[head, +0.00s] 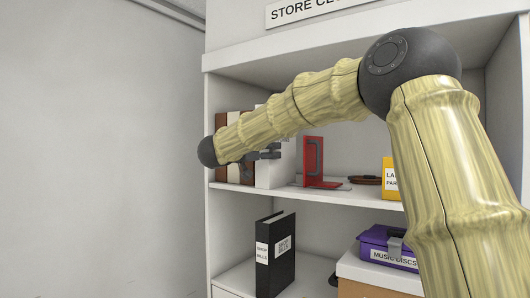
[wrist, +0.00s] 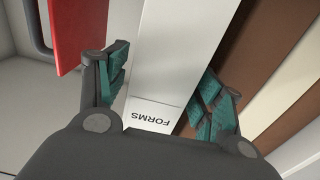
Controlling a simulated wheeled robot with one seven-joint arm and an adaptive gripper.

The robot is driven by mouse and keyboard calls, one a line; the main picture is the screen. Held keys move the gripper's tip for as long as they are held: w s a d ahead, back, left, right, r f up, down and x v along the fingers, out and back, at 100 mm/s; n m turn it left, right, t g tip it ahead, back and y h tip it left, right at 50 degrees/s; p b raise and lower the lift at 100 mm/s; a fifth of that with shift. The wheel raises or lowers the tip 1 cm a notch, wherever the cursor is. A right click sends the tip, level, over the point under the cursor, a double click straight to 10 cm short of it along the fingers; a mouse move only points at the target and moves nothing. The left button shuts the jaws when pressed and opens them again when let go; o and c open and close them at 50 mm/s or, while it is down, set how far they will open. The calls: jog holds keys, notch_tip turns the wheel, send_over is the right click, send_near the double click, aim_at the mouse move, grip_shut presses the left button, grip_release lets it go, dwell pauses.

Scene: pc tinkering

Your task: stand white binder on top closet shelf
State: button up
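The white binder (wrist: 185,40), marked FORMS, stands upright on the upper closet shelf (head: 370,190), with brown binders on one side and a red bookend on the other. It also shows in the head view (head: 272,174). In the head view, my gripper (head: 270,151) is at the binder's front, partly behind my wrist. The binder's upper part is hidden by my arm.
A brown binder (wrist: 235,75) stands close beside the white one. The red bookend (head: 313,160) stands apart to the right, with bare shelf between. A yellow box (head: 389,177) is farther right.

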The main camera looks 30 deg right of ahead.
jog(key=shift+a+f, duration=0.1)
jog(key=shift+a, duration=0.05)
jog(key=v, duration=0.7)
jog(key=shift+s+a, duration=0.3)
jog(key=shift+a, duration=0.05)
dwell(0.3)
